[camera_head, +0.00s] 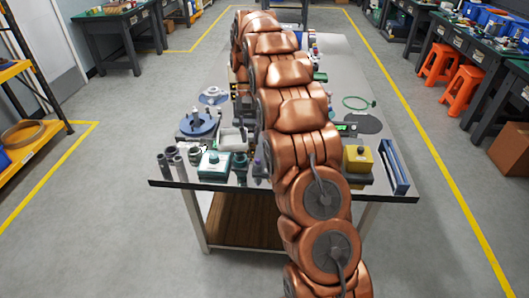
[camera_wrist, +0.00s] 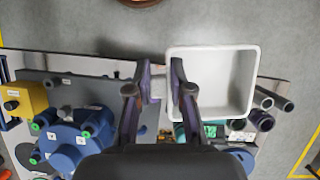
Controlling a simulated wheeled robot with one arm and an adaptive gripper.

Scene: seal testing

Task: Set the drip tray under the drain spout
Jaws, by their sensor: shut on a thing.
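The white rectangular drip tray (camera_wrist: 212,112) is in the wrist view, open side facing the camera. My gripper (camera_wrist: 158,80) is shut on a small pale tab at the tray's left side. A white tray-like shape (camera_head: 233,138) shows left of my arm in the head view, probably the same tray. A blue fixture (camera_wrist: 68,147) with green-ringed ports stands on a dark grey plate (camera_wrist: 90,90), left of my gripper in the wrist view. I cannot pick out the drain spout. My arm hides my gripper and the fixture in the head view.
The bench is crowded. Dark cylinders (camera_head: 171,160) and a teal box (camera_head: 213,165) stand at its front left. A yellow box (camera_head: 358,158) and a blue rack (camera_head: 393,166) stand at the right. Grey floor is free around the bench.

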